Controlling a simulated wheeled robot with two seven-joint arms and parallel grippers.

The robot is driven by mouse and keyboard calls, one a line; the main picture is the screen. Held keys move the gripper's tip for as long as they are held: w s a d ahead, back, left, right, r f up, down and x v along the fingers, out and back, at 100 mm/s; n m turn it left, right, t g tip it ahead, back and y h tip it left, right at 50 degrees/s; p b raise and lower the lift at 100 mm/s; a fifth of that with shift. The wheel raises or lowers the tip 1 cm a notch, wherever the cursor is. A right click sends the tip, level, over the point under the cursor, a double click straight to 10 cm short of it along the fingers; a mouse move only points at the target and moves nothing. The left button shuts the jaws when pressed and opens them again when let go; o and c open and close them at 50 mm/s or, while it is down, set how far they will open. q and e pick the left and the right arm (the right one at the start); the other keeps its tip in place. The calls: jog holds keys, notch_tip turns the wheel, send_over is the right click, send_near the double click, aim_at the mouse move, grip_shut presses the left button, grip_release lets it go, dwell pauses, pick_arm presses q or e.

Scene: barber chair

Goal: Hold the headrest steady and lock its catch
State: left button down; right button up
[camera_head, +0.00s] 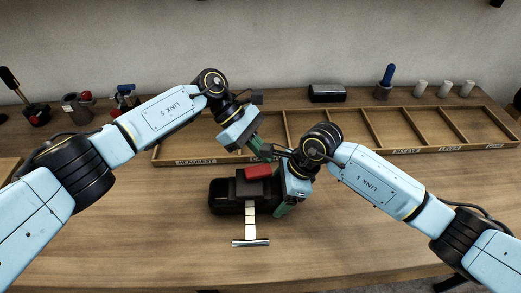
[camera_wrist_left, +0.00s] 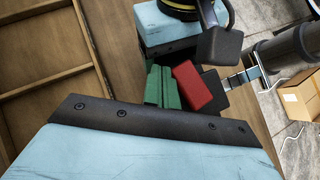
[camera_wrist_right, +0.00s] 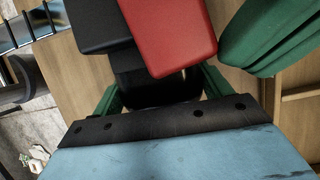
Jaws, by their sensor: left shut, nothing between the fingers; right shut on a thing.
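The black headrest (camera_head: 228,196) lies on the table, with a pale notched stem and a metal crossbar (camera_head: 251,243) toward the front. Its red catch (camera_head: 258,171) sits on top, and also shows in the left wrist view (camera_wrist_left: 192,86) and right wrist view (camera_wrist_right: 170,35). My right gripper (camera_wrist_right: 160,95) is shut on the headrest, its green fingers on either side of the black body; in the head view the arm partly hides it. My left gripper (camera_head: 262,150) is shut and empty, its green fingers close above and behind the red catch. I cannot tell whether they touch it.
A shallow wooden tray (camera_head: 300,113) with labelled compartments stands behind, one label reading HEADREST. A black box (camera_head: 327,93), a blue-handled tool (camera_head: 387,80) and white cups (camera_head: 445,89) stand at the back. Several tools stand at the back left.

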pick_arm(q)
jog(key=shift+s, duration=0.1)
dwell(0.8)
jog(key=shift+s+a, duration=0.4)
jog(key=shift+s, duration=0.05)
jog(key=shift+s+a, duration=0.15)
jog(key=shift+a, duration=0.05)
pick_arm(e)
jog(key=shift+w+d, duration=0.1)
jog(key=shift+d, duration=0.05)
pick_arm(q)
jog(key=shift+a, duration=0.1)
pick_arm(e)
jog(key=shift+d, duration=0.1)
pick_arm(q)
jog(key=v, duration=1.1)
jog(key=shift+w+r, duration=0.25)
jog(key=shift+r, duration=0.2)
pick_arm(e)
jog(key=shift+a, duration=0.3)
jog(key=o, duration=1.5)
